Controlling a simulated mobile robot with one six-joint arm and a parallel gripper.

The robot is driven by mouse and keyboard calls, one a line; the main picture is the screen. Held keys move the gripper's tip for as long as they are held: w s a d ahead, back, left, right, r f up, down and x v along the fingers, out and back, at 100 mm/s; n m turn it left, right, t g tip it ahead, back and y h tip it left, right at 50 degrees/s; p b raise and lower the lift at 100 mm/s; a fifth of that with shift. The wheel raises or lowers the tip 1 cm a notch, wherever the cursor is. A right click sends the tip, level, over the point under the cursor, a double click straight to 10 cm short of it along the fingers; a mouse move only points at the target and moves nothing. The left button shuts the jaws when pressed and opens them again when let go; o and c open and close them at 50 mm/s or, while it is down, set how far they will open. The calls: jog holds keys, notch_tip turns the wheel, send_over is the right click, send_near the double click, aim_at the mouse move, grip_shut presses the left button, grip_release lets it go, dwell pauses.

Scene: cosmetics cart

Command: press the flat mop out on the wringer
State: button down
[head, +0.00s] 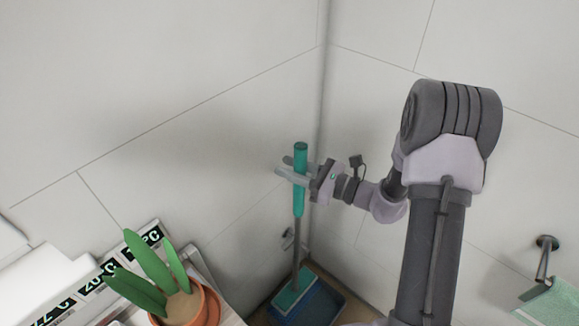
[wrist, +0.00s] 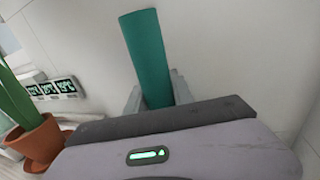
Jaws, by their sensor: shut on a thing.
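The flat mop stands near the room corner, with a teal handle grip (head: 300,200), a grey pole and a teal flat head (head: 294,291). My gripper (head: 294,172) is shut on the teal grip, below its top end. The grip also shows between the fingers in the wrist view (wrist: 148,55). The mop is nearly upright, leaning slightly. Its head is at a blue tray-like basin (head: 322,303) on the floor, which seems to be the wringer. I cannot tell whether the head touches it. The basin's lower part is cut off by the frame.
A potted plant (head: 150,273) in a terracotta pot (head: 211,306) stands on a white surface at lower left, near a panel with digital displays (head: 98,287). Walls meet right behind the mop. A wall hook with a green cloth (head: 552,302) is at lower right.

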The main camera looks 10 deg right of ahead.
jog(key=shift+s+r, duration=0.1)
jog(key=shift+s, duration=0.1)
notch_tip(320, 180, down, 9)
jog(key=b, duration=0.8)
jog(key=shift+w, duration=0.1)
jog(key=shift+f+b, duration=0.35)
jog(key=shift+f, duration=0.25)
jog(key=shift+f, duration=0.1)
dwell(1.0)
jog(key=shift+r, duration=0.2)
dwell(0.8)
jog(key=shift+f+b, duration=0.25)
jog(key=shift+b, duration=0.15)
dwell(1.1)
